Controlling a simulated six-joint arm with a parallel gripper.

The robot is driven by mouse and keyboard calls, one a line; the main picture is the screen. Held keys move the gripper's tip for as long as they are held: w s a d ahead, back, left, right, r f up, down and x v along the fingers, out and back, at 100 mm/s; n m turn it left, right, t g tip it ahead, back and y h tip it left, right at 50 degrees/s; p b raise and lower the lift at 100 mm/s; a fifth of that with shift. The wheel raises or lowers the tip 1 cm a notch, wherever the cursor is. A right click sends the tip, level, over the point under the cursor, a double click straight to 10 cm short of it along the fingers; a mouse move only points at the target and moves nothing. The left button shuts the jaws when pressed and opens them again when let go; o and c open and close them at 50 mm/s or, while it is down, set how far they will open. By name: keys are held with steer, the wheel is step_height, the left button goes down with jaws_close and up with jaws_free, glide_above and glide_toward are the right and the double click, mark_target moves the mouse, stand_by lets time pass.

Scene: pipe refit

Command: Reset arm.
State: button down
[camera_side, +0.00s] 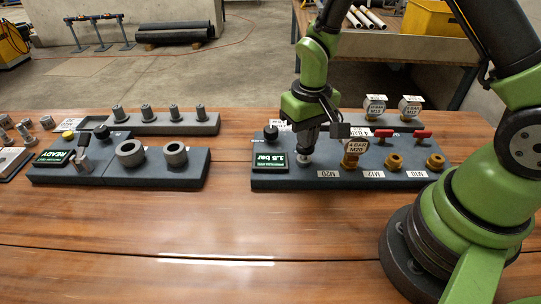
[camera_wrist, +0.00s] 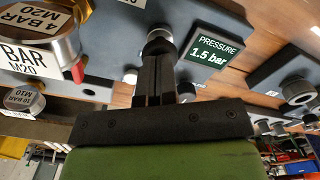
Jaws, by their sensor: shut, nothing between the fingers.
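My gripper (camera_side: 307,157) hangs pointing down over the left part of the right-hand grey manifold block (camera_side: 335,182), just right of a green display (camera_side: 270,161) that appears to read 1.5 bar. In the wrist view my gripper (camera_wrist: 155,60) has its two dark fingers together, with a round metal fitting (camera_wrist: 158,40) right at their tips. I cannot tell whether the tips touch it. The wrist view shows the display (camera_wrist: 210,50) reading PRESSURE 1.5 bar. My green arm reaches in from the right side.
A 4 BAR M20 gauge (camera_side: 354,151) stands just right of my gripper. Brass fittings (camera_side: 394,161) and red-handled valves (camera_side: 384,134) follow on the block. Two gauges (camera_side: 375,106) stand behind. Left, another block (camera_side: 110,172) carries grey rings and a READY display (camera_side: 54,157). The front table is clear.

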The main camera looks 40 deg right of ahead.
steer(key=shift+r, duration=1.3)
steer(key=shift+f, duration=0.15)
steer(key=shift+f, duration=1.5)
steer(key=shift+r, duration=1.65)
